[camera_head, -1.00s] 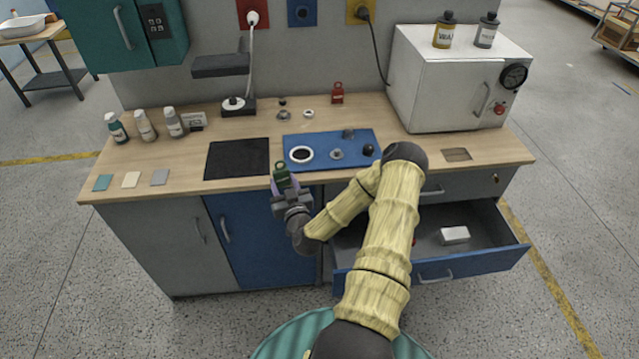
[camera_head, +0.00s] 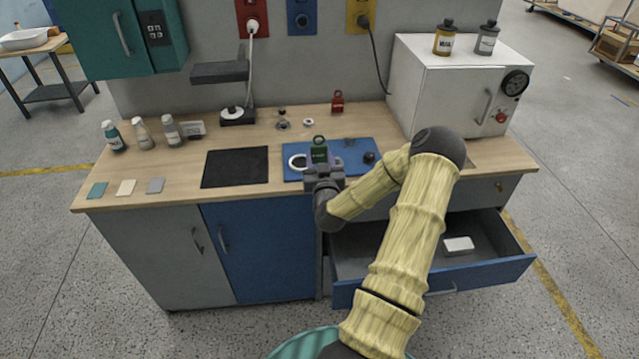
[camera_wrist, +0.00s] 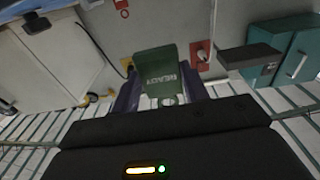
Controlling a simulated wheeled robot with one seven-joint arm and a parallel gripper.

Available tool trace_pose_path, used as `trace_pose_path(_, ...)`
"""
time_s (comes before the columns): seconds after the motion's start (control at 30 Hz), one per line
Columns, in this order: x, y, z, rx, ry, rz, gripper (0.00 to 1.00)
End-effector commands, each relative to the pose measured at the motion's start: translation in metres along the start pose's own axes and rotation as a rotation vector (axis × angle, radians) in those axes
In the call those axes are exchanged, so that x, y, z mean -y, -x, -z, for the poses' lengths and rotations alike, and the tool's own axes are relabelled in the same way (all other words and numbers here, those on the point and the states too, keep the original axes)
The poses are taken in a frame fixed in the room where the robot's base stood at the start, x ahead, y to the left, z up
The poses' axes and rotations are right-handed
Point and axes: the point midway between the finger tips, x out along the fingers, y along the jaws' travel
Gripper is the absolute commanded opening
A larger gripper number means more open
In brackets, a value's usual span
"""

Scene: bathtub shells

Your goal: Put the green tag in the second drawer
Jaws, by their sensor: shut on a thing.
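The green tag (camera_head: 319,150) is held upright at the end of my gripper (camera_head: 322,168), above the front edge of the blue mat on the counter. In the wrist view the tag (camera_wrist: 160,70), with upside-down lettering, sits between the two purple fingers of my gripper (camera_wrist: 161,92), which is shut on it. The open drawer (camera_head: 485,272) has a blue front and a grey inside. It is below the counter, to the right of my gripper, and a white block (camera_head: 458,245) lies in it. My arm hides part of the drawer's left side.
The blue mat (camera_head: 360,145) bears a white ring and small parts. A red tag (camera_head: 337,102) stands behind it. A white oven-like box (camera_head: 425,95) stands at the counter's back right. A black pad (camera_head: 235,167) and several bottles are to the left.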

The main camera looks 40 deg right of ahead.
Motion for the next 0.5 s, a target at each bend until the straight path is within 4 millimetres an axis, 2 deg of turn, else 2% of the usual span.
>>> trace_pose_path(0.23,0.0,0.003,-0.037,0.002,-0.003,-0.002,0.22)
trace_pose_path(0.5,0.0,0.003,-0.044,-0.001,0.0,0.0,0.22)
